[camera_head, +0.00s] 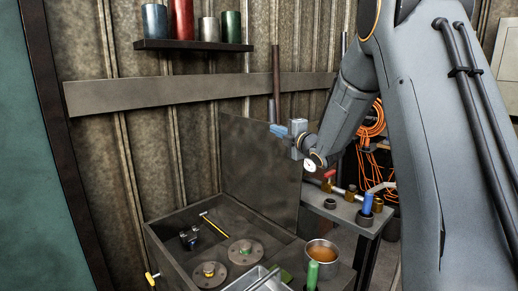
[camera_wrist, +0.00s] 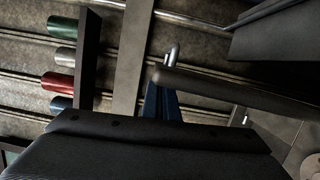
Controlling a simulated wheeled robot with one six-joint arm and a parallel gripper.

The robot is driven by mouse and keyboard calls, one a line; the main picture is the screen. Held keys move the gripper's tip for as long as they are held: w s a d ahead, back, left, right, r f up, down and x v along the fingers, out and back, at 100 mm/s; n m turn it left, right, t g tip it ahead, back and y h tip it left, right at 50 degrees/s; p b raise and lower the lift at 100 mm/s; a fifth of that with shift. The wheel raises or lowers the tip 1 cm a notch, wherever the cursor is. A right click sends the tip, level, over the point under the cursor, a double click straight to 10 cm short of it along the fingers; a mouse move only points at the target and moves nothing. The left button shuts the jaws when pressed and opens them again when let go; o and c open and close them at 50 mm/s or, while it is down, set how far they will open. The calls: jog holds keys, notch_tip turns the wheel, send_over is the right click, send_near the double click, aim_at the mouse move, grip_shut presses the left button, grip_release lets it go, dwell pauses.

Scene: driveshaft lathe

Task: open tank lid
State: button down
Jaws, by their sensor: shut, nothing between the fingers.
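The tank (camera_head: 167,248) is an open grey metal box at the lower middle of the head view. Its lid (camera_head: 255,165) is a flat dark plate standing nearly upright at the tank's back right side, so the inside shows. My gripper (camera_head: 277,130) is shut and empty, with bluish fingers, by the upper right part of the lid. I cannot tell whether it touches the plate. In the wrist view the blue fingers (camera_wrist: 162,105) show in part beyond the dark wrist body, and nothing is seen held between them.
Inside the tank lie round flanges (camera_head: 208,274) and a yellow-handled tool (camera_head: 215,227). A bowl of brown liquid (camera_head: 321,254) stands near its right side. A side table (camera_head: 345,211) holds several small parts. A wall shelf (camera_head: 193,45) carries several cans. A brown pipe (camera_head: 275,70) stands behind my gripper.

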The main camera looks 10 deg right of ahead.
jog(key=shift+w+d+r, duration=0.1)
jog(key=shift+w+d, duration=0.05)
dwell(0.3)
